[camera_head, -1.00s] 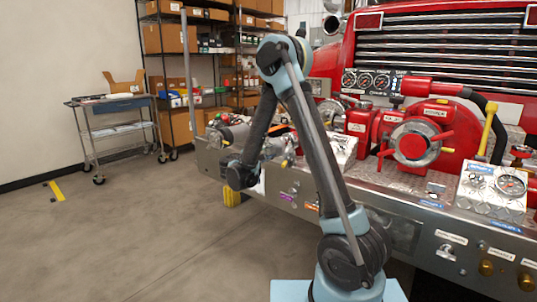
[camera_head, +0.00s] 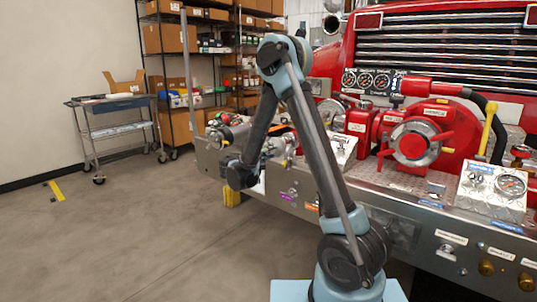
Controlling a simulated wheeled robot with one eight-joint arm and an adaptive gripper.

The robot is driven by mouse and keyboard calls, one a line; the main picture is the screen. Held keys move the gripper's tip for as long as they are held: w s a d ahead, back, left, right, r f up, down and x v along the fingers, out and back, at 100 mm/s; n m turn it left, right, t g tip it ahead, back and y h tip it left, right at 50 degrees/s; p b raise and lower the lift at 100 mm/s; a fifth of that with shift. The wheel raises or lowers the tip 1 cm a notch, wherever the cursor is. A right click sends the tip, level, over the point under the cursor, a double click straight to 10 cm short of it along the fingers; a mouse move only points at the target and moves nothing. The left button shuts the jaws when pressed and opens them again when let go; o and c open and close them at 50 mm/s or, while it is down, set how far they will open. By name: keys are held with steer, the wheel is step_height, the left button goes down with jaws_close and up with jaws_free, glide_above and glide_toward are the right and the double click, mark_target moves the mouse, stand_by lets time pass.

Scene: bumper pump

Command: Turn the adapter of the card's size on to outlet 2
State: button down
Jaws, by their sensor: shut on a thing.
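My gripper (camera_head: 268,149) is small and partly hidden behind my own forearm, at the left part of the truck's metal bumper (camera_head: 300,188). It is shut on a silvery piece that looks like an adapter (camera_head: 281,146); its size marking cannot be read. Several silvery fittings (camera_head: 231,133) lie on the bumper's left end, left of my gripper. I cannot tell which outlet is number 2. The card cannot be made out with certainty.
A red pump (camera_head: 417,143) with a round silver face stands on the bumper. A gauge panel (camera_head: 490,192) is at right and a smaller white panel (camera_head: 342,150) is near my arm. A cart (camera_head: 113,107) stands far left.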

steer(key=shift+a, duration=0.1)
steer(key=m, duration=0.3)
steer(key=shift+m, duration=2.3)
steer(key=c, duration=1)
jaws_free()
steer(key=shift+s+r, duration=0.1)
steer(key=shift+c, duration=0.2)
steer(key=shift+o, duration=0.5)
steer(key=o, duration=0.3)
